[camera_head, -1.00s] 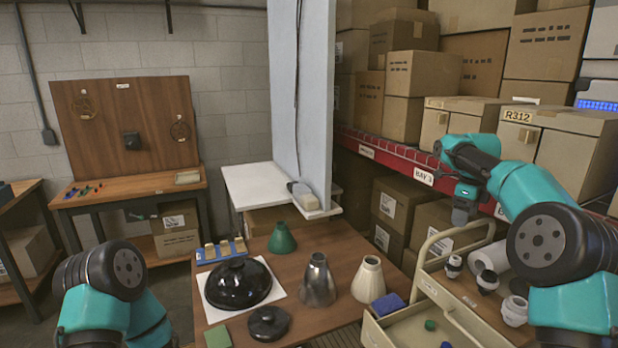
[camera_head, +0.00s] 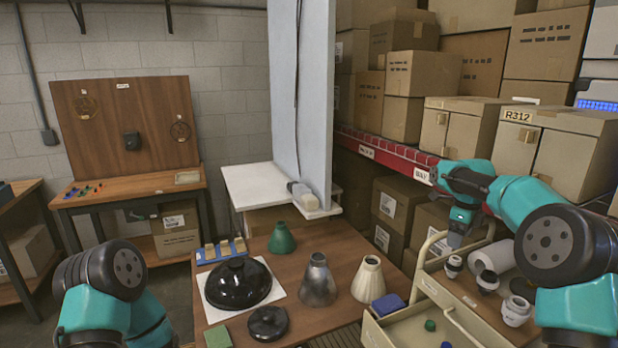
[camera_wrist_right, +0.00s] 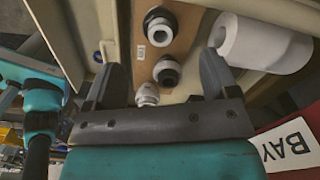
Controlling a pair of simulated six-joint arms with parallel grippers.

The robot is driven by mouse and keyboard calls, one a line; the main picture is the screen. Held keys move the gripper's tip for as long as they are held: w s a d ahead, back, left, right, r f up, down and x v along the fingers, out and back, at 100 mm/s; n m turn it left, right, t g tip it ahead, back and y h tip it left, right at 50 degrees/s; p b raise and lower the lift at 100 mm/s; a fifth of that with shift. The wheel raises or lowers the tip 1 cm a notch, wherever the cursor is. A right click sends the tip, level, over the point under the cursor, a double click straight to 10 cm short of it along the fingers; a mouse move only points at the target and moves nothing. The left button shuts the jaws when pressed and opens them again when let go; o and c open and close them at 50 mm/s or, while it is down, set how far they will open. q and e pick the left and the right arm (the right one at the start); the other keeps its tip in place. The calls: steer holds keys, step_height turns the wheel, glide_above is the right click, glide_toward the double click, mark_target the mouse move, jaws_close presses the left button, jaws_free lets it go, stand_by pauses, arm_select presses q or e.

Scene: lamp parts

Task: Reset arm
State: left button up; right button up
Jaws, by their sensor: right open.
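My right gripper (camera_head: 458,236) hangs above the cart at the right, fingers pointing down. In the right wrist view its two fingers (camera_wrist_right: 161,78) are spread apart with nothing between them touching; lamp sockets lie below in the gap. My left arm shows at the lower left, but its gripper is out of view. On the table stand a green cone shade (camera_head: 282,238), a grey metal shade (camera_head: 318,284) and a cream shade (camera_head: 368,280). A black dome (camera_head: 238,284) rests on a white sheet, with a smaller black round part (camera_head: 268,323) in front.
The cart (camera_head: 468,308) carries several lamp sockets (camera_head: 487,281) and a white roll (camera_head: 492,257); its open drawer (camera_head: 408,329) holds small parts. A blue block (camera_head: 389,304) is beside the cream shade. A red shelf edge (camera_head: 395,161) with boxes runs behind my right arm.

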mark_target(454, 259)
step_height(454, 259, down, 9)
steer(key=shift+r+n, duration=0.1)
steer(key=shift+n, duration=0.2)
steer(key=shift+d+m, duration=0.1)
steer(key=shift+m, duration=3.3)
steer(key=shift+r, duration=0.15)
